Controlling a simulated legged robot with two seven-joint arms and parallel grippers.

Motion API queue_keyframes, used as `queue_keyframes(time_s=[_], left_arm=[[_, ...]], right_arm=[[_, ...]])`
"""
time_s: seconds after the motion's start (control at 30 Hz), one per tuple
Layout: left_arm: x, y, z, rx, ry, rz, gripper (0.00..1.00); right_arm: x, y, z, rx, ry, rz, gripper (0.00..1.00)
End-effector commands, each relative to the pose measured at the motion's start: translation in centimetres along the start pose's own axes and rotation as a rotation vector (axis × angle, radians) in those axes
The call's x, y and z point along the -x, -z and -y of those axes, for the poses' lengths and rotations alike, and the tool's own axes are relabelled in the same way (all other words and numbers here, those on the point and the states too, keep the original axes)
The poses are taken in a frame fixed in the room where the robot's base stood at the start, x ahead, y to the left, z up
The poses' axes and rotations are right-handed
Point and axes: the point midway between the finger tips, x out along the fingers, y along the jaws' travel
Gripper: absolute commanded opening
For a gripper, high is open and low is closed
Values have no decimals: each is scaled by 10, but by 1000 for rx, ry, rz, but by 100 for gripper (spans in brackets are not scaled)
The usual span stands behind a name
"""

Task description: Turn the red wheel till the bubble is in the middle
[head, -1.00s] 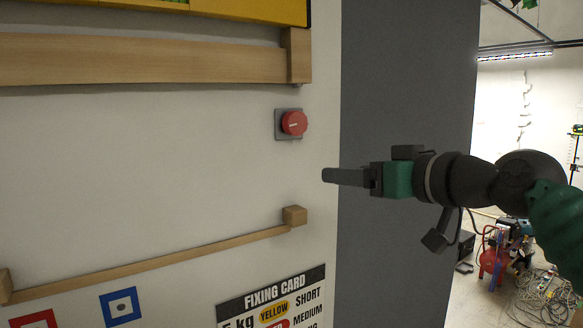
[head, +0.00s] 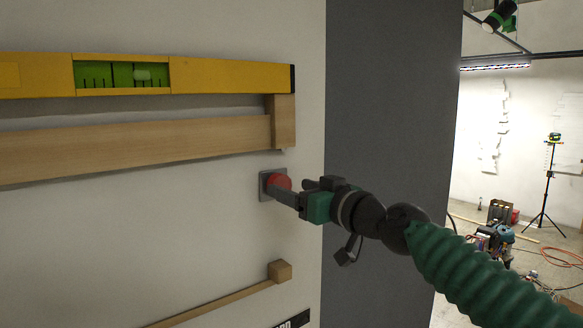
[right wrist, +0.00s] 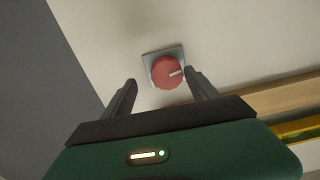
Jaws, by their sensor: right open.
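The red wheel (head: 280,181) sits on a small grey square plate on the white wall. Above it, a yellow spirit level (head: 225,76) has a green vial (head: 98,76). Its pale bubble (head: 142,74) lies right of the vial's middle. My right gripper (head: 290,187) is at the wheel, one finger partly in front of it. In the right wrist view the open fingers (right wrist: 160,77) point at the wheel (right wrist: 166,73), which shows between the tips, closer to the right finger. Contact cannot be told. My left gripper is not in view.
A wooden rail (head: 140,146) with an end block (head: 283,122) runs under the level, above the wheel. A thin lower rail ends in a wooden block (head: 280,271). A grey wall face (head: 390,120) is on the right, with tools and a tripod (head: 548,190) beyond.

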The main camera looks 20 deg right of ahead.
Motion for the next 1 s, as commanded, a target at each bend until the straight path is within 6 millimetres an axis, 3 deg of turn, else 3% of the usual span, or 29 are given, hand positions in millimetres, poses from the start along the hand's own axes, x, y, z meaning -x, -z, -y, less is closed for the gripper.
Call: queue_keyframes(time_s=[0.1, 0.4, 0.87, 1.0], left_arm=[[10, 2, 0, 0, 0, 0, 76], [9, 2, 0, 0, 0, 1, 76], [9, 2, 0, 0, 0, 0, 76], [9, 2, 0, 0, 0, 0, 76]], right_arm=[[-10, 2, 3, 2, 2, 2, 68], [-13, -2, 2, 2, 1, 2, 67], [-12, -2, 1, 1, 0, 2, 7], [-11, -2, 0, -2, 0, 2, 6]])
